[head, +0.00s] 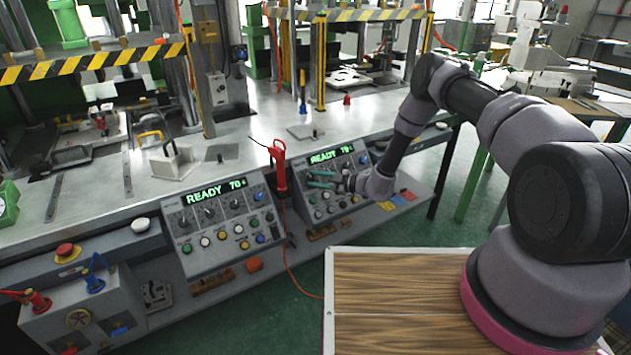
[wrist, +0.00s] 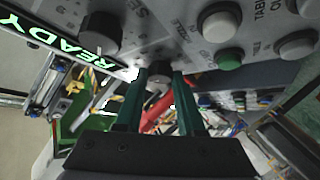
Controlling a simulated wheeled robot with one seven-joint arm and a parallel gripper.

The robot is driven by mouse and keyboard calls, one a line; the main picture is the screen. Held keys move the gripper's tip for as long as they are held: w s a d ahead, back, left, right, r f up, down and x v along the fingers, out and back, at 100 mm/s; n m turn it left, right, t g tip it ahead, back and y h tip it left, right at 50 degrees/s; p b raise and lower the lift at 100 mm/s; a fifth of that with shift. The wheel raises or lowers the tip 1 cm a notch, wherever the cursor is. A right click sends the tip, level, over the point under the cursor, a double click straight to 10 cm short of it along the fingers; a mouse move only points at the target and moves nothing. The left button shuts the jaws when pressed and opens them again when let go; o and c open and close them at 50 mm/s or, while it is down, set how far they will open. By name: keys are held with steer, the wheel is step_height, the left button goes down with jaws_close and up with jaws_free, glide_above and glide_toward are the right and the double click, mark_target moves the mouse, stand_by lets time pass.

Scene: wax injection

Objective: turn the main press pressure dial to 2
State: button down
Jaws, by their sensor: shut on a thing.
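My gripper (head: 320,180) reaches the face of the right control panel (head: 352,203), below its green READY 70 display (head: 331,156). In the wrist view its two dark green fingers (wrist: 161,85) are closed around a small grey dial (wrist: 159,73) on the panel. Another black dial (wrist: 99,33) stands on the panel to its left, apart from the fingers. The held dial's label and pointer cannot be read, so its setting cannot be told. In the head view my gripper partly covers the dials of this panel.
The left control panel (head: 222,252) has its own dials, buttons and READY 70 display. A red tool (head: 279,165) with a red cord hangs between the panels, close to my gripper. Push buttons, one green (wrist: 229,58), sit right of the held dial. A wooden-topped table (head: 400,290) stands in front.

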steer(key=n+g, duration=0.1)
steer(key=n, duration=0.1)
steer(key=n+g+h, duration=0.1)
steer(key=n, duration=0.1)
steer(key=n+g, duration=0.2)
steer(key=shift+w+r, duration=0.3)
steer(key=n+g+h, duration=0.1)
steer(key=n, duration=0.1)
steer(key=n+g+h, duration=0.1)
steer(key=n+h, duration=0.1)
steer(key=shift+w+r+n, duration=0.15)
steer(key=shift+r+n, duration=0.05)
steer(key=shift+n, duration=0.1)
steer(key=shift+a, duration=0.1)
steer(key=c, duration=0.5)
jaws_free()
steer(key=v, duration=1)
steer(key=shift+w+d+r, duration=0.1)
steer(key=shift+d+r, duration=0.1)
steer(key=shift+r, duration=0.2)
